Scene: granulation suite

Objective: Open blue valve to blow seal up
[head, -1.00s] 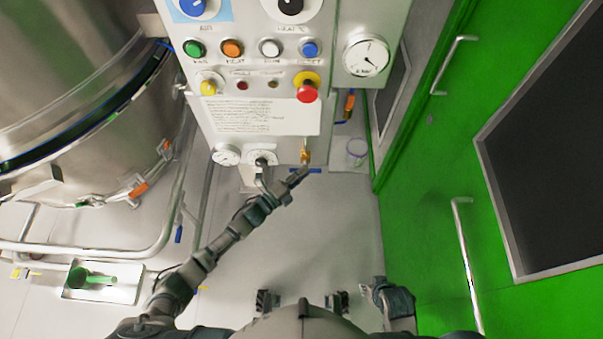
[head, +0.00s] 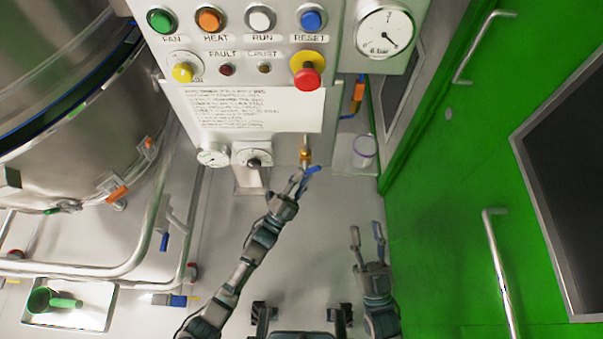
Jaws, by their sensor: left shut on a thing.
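The blue valve handle (head: 312,171) sits on a brass valve body (head: 305,156) below the control panel, on a short vertical pipe. The handle is tilted, its right end higher. My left gripper (head: 298,180) is at the handle's left part and is shut on it; the fingers hide that part. My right gripper (head: 368,234) is raised at the lower right with its two fingers spread apart, empty, well clear of the valve.
The control panel (head: 262,110) carries several buttons and a red stop knob (head: 307,79). A pressure gauge (head: 385,33) is at upper right. Green doors (head: 450,190) bound the right side. A steel vessel (head: 60,70) and pipe rails stand at left. A tray (head: 95,305) lies at lower left.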

